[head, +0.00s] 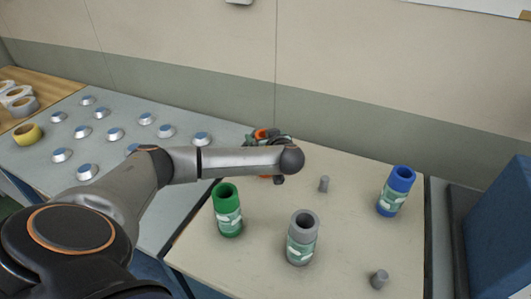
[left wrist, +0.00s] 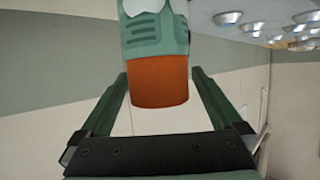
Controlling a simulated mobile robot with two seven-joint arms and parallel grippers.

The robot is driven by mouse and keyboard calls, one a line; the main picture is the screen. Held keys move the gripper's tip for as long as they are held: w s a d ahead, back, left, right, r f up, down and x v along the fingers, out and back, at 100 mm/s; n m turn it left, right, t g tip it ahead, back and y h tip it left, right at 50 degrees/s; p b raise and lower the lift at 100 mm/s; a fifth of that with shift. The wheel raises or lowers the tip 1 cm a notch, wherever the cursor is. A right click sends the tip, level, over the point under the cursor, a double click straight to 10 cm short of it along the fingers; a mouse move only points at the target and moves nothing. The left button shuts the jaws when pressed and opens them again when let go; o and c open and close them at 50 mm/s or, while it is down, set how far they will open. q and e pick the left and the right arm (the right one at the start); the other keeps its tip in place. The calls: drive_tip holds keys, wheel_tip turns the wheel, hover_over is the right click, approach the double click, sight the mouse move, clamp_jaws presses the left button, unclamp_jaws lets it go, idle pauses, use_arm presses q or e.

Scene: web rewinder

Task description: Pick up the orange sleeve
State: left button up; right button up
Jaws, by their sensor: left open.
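The orange sleeve (left wrist: 160,82) has a green label band and fills the upper middle of the left wrist view. My left gripper (left wrist: 158,76) is open, with one finger on each side of the sleeve's orange end. A narrow gap shows beside the sleeve, and I see no clear grip on it. In the head view, only a bit of the orange sleeve (head: 262,133) shows above my left forearm, at the far left of the beige table. The forearm hides most of the sleeve and the gripper. My right gripper is not in view.
Green (head: 228,210), grey (head: 302,238) and blue (head: 396,191) sleeves stand on the beige table (head: 345,210). Two small grey pegs (head: 324,184) (head: 379,279) stand there too. Several silver discs (head: 87,172) cover the grey table at left. A wall runs behind.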

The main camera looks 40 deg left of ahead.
use_arm(q)
drive_tip(key=shift+x, duration=0.9)
clamp_jaws()
